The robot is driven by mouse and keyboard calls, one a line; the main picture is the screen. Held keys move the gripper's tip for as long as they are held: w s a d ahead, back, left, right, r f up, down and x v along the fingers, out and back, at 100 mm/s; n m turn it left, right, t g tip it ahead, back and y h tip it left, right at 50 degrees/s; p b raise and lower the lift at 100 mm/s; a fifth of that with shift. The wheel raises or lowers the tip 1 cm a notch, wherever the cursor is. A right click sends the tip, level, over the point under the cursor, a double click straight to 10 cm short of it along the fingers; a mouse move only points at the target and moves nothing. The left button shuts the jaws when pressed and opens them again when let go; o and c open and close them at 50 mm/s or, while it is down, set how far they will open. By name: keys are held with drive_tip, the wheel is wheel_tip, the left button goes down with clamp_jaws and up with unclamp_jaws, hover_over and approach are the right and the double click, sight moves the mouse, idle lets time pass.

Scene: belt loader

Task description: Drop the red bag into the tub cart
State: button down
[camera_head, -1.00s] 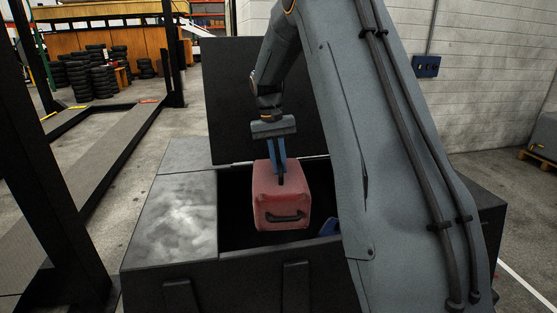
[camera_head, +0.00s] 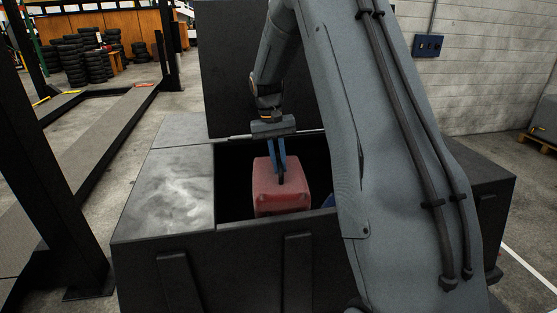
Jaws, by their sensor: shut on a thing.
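The red bag (camera_head: 281,197) is a boxy, rounded case with a dark handle on top. It hangs from my gripper (camera_head: 280,178), whose blue fingers are shut on that handle. The bag is inside the opening of the dark tub cart (camera_head: 230,264), with its lower part hidden behind the cart's front wall. I cannot tell whether it touches the cart's floor. My arm hides the right part of the cart's opening.
A blue item (camera_head: 329,201) shows partly inside the cart beside my arm. The cart's raised dark lid (camera_head: 228,80) stands behind the opening. A flat grey cover (camera_head: 175,185) lies left of it. Black posts (camera_head: 45,170) stand at the left.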

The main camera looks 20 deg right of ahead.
drive_tip(key=shift+f, duration=0.45)
drive_tip(key=c, duration=1.8)
unclamp_jaws()
drive_tip(key=shift+o, duration=0.6)
drive_tip(key=shift+f, duration=0.15)
wheel_tip(320, 180, up, 8)
drive_tip(key=w+b, duration=0.1)
drive_tip(key=b, duration=0.1)
drive_tip(key=shift+a+b, duration=0.4)
